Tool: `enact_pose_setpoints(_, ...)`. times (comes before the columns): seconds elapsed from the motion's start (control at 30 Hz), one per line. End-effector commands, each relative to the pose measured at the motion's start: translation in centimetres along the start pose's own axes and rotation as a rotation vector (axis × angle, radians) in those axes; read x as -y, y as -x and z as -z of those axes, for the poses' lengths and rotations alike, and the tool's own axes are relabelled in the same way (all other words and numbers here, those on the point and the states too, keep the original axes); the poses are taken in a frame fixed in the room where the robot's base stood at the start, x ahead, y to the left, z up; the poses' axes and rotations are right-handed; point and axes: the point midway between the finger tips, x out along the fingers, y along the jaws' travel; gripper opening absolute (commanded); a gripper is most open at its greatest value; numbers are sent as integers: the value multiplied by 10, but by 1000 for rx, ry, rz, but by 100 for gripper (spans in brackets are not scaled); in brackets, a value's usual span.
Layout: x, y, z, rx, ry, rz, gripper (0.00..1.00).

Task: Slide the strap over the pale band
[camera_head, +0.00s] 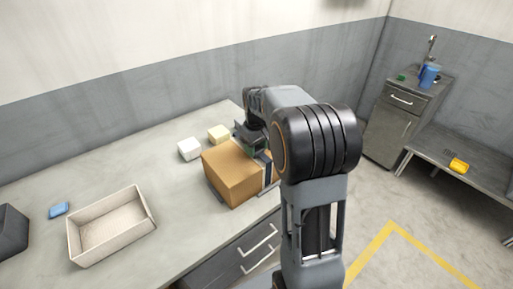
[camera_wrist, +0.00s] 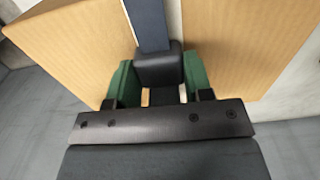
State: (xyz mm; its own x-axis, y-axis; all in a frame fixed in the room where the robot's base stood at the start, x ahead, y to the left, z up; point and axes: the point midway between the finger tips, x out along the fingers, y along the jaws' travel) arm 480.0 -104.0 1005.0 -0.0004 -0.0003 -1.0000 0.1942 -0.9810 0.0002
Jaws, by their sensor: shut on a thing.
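A tan box (camera_head: 230,173) stands on the workbench, and its top fills the wrist view (camera_wrist: 235,40). A dark blue-grey strap (camera_wrist: 148,22) runs across the box. My gripper (camera_wrist: 160,78) has green fingers on either side of the strap's black block (camera_wrist: 160,64) and is shut on it. A pale band (camera_wrist: 174,18) shows along the strap's right side in the wrist view; the strap appears to cover only part of it. In the head view my arm hides much of the strap and band.
A white block (camera_head: 189,149) and a pale yellow block (camera_head: 219,134) stand behind the box. An open beige tray (camera_head: 148,207) and a blue item (camera_head: 58,210) lie to the left. The bench between tray and box is clear.

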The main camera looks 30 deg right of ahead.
Motion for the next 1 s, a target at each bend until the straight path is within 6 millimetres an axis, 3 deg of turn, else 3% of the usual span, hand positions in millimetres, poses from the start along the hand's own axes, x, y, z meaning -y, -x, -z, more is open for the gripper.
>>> enact_pose_setpoints(0.13,1,1,1,-3,3,0,4)
enact_pose_setpoints(0.17,1,1,0,-3,2,0,49)
enact_pose_setpoints(0.4,-1,0,0,-1,-1,0,72)
enact_pose_setpoints(0.73,-1,6,0,-1,-2,0,72)
enact_pose_setpoints(1.0,-1,53,0,-6,-1,-2,72)
